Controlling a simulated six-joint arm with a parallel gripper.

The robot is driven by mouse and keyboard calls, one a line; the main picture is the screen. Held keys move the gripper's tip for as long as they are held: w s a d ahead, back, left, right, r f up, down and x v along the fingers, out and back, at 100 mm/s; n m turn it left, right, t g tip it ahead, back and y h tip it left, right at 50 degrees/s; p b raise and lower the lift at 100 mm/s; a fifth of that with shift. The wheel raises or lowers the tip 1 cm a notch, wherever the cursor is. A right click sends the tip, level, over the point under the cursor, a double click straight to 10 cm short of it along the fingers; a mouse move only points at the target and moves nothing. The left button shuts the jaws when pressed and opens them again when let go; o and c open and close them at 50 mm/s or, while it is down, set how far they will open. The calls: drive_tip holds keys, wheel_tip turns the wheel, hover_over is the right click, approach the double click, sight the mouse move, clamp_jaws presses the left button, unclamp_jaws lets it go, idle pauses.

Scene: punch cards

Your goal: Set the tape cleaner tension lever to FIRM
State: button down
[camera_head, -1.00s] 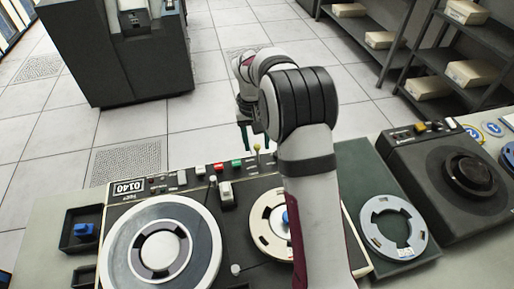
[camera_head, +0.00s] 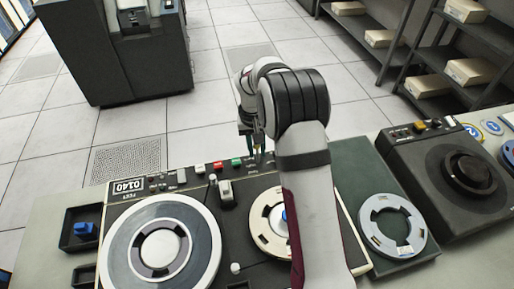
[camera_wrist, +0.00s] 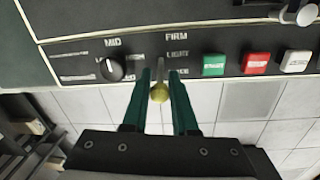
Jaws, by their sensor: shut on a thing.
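The tension lever (camera_wrist: 159,92) has a yellow ball knob on a thin stem and stands on the dark front panel of the tape cleaner (camera_wrist: 60,40). In the wrist view, the green fingers of my gripper (camera_wrist: 161,78) are on either side of the stem and knob, shut on the lever. The FIRM label (camera_wrist: 176,37) is printed above the LIGHT label (camera_wrist: 177,53) just beyond the fingertips. Which mark the lever points at cannot be told. In the head view, my gripper (camera_head: 252,140) is at the panel's far edge, and the arm hides part of the machine.
A round selector knob (camera_wrist: 112,68) is left of the lever, and green (camera_wrist: 214,65), red (camera_wrist: 255,64) and white (camera_wrist: 295,62) buttons are right of it. Tape reels (camera_head: 160,250) lie on the deck toward me. A dark reel unit (camera_head: 450,165) stands at right.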

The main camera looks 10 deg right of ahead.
drive_tip(key=shift+s+r+t, duration=0.2)
drive_tip(key=shift+s+t, duration=0.4)
drive_tip(key=shift+t, duration=0.6)
drive_tip(key=t, duration=0.2)
drive_tip(key=shift+s+d+t, duration=0.2)
drive_tip(key=shift+s+t, duration=0.1)
drive_tip(key=shift+s, duration=0.1)
drive_tip(key=shift+s+a+t, duration=0.1)
drive_tip(key=shift+t, duration=0.2)
drive_tip(key=c, duration=0.8)
unclamp_jaws()
drive_tip(key=shift+o, duration=0.2)
